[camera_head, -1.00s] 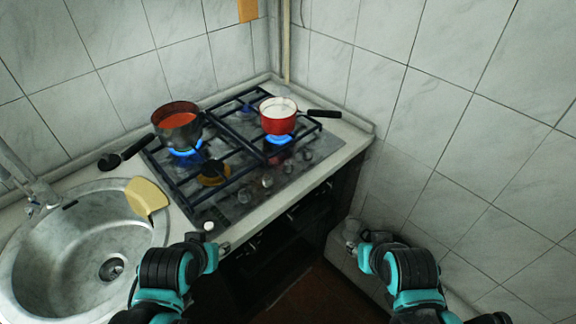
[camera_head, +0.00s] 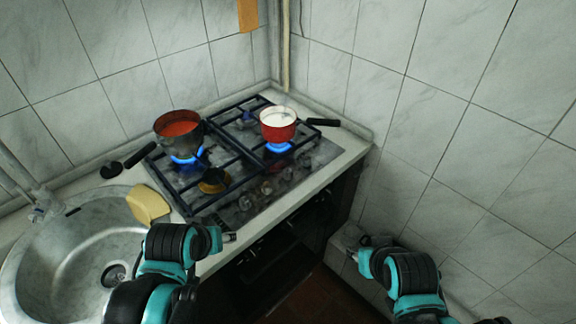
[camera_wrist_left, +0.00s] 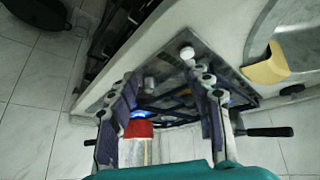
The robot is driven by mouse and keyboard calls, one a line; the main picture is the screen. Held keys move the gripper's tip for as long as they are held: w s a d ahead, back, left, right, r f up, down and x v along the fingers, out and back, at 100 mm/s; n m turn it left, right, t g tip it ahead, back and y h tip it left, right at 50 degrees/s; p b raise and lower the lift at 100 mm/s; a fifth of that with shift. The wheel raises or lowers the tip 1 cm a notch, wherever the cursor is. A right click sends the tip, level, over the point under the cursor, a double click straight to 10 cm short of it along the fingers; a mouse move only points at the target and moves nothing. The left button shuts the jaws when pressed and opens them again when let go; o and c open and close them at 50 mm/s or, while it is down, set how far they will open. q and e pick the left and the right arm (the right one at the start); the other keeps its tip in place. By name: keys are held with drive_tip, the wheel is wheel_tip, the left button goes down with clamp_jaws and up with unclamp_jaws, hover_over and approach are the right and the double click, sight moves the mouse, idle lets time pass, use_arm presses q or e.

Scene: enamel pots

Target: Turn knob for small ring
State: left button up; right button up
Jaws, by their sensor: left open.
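The gas hob (camera_head: 228,208) has a row of knobs (camera_head: 266,188) along its front edge. Blue flames burn under the dark pot (camera_head: 180,137) at the left and the red pot (camera_head: 278,133) at the right. The brass-coloured front burner (camera_head: 213,181) shows no flame. My left gripper (camera_head: 230,237) is just in front of the hob's front left corner. The left wrist view shows its fingers (camera_wrist_left: 165,88) apart and empty, with a white knob (camera_wrist_left: 187,53) and a metallic knob (camera_wrist_left: 150,85) beyond. My right gripper (camera_head: 350,243) is low at the right, away from the hob; its fingers are unclear.
A round sink (camera_head: 75,255) and a yellow cloth or sponge (camera_head: 148,204) lie left of the hob. Pot handles stick out to the left and right. Tiled walls (camera_head: 450,130) close off the back and right. Dark oven front (camera_head: 285,255) lies below the hob.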

use_arm(q)
drive_tip(key=w+d+r+n+g+p, duration=0.2)
drive_tip(key=w+d+r+n+p, duration=0.25)
drive_tip(key=w+r+p, duration=0.55)
drive_tip(key=n+g+p, duration=0.4)
drive_tip(key=n+p, duration=0.7)
hover_over(288, 169)
wheel_tip(288, 169, down, 7)
drive_tip(key=shift+n+g, duration=0.3)
drive_tip(key=shift+n, duration=0.15)
wheel_tip(288, 169, down, 10)
drive_tip(key=shift+s+r+b, duration=0.1)
drive_tip(key=shift+r+b, duration=0.1)
drive_tip(key=shift+b, duration=0.1)
